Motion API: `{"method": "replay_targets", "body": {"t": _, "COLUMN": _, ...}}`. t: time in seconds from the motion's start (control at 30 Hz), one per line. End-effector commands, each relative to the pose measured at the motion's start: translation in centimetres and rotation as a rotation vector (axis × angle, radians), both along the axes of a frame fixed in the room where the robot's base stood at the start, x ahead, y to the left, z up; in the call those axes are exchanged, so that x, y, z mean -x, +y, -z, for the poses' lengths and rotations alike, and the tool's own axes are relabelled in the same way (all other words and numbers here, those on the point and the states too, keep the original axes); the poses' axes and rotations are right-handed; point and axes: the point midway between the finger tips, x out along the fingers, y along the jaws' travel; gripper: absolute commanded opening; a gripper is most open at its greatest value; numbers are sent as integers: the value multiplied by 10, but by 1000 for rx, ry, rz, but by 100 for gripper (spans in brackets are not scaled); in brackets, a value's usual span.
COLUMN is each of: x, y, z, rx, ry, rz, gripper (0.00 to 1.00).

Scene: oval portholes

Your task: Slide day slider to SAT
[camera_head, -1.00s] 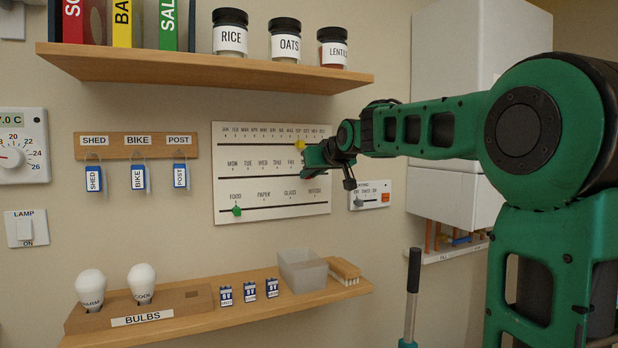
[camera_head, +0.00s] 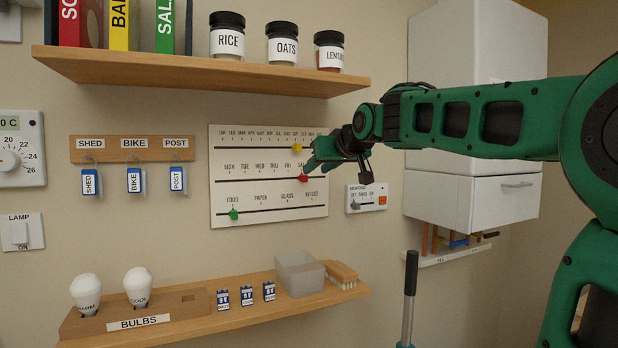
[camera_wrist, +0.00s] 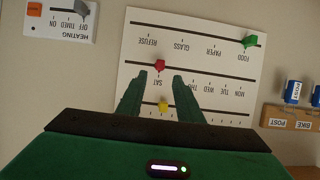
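The slider board (camera_head: 222,190) on the wall has three slots, each with a coloured knob. The red knob (camera_head: 303,177) is on the middle, day row, toward its right end. In the wrist view, which is upside down, the red knob (camera_wrist: 160,65) lines up with the SAT label (camera_wrist: 160,82). My gripper (camera_head: 309,165) is in front of the right part of the board. The wrist view shows its fingers (camera_wrist: 156,75) spread apart, with the red knob visible between and just past the tips. I see no contact. The SUN label is hidden.
A yellow knob (camera_head: 297,147) is on the month row and a green knob (camera_head: 233,214) at FOOD. A small heating panel (camera_head: 367,197) is close to the right. A jar shelf (camera_head: 200,76) is above and a lower shelf (camera_head: 215,320) below.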

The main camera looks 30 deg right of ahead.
Motion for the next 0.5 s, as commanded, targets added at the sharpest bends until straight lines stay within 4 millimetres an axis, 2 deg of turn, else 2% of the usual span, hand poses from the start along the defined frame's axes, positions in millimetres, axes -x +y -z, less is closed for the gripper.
{"method": "replay_targets", "body": {"t": 0.03, "x": 8, "y": 0, "z": -3, "rx": 0, "ry": -1, "rz": 0, "gripper": 33}}
{"method": "replay_targets", "body": {"t": 0.2, "x": 23, "y": 1, "z": -10, "rx": 0, "ry": 0, "rz": 0, "gripper": 33}}
{"method": "replay_targets", "body": {"t": 0.5, "x": 27, "y": 1, "z": -11, "rx": 0, "ry": 1, "rz": 0, "gripper": 33}}
